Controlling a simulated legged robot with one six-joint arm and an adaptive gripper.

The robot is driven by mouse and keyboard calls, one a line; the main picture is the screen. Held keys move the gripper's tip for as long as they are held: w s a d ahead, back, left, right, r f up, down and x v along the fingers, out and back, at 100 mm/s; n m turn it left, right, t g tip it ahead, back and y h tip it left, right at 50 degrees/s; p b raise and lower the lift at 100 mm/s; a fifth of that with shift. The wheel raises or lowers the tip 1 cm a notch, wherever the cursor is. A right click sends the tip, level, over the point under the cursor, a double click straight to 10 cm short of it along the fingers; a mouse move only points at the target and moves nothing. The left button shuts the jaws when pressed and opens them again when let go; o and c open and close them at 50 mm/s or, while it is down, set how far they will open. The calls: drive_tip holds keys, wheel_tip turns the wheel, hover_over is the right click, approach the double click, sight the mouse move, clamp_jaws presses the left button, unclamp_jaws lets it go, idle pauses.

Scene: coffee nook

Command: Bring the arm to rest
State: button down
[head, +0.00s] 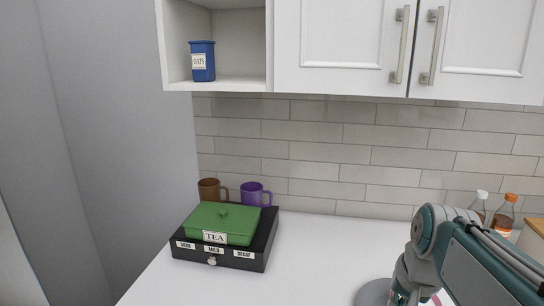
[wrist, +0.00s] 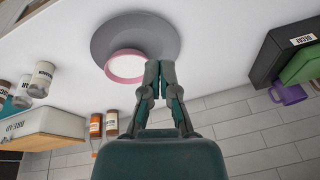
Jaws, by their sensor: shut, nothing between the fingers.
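My arm (head: 485,265) reaches in from the right edge of the head view, its teal links over the counter. My gripper (wrist: 160,68) shows in the wrist view with both fingertips together and nothing between them. In that view it is in front of a grey round disc (wrist: 165,35) and a pink-rimmed white round item (wrist: 126,66) on it. I cannot tell if it touches them. In the head view the gripper is mostly hidden at the bottom edge, beside the grey disc (head: 373,293).
A green TEA box (head: 222,222) sits on a black drawer box (head: 262,245). Brown (head: 208,189) and purple (head: 252,193) mugs stand behind. Bottles (head: 503,215) stand at right, near a bread box (wrist: 45,125). A blue oats tin (head: 203,62) sits in the open shelf. The middle counter (head: 315,250) is clear.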

drive_tip(key=s+a+f+n+t, duration=0.2)
drive_tip(key=s+a+n, duration=0.3)
drive_tip(key=s, duration=0.5)
drive_tip(key=shift+a+f, duration=0.5)
drive_tip(key=shift+f, duration=0.05)
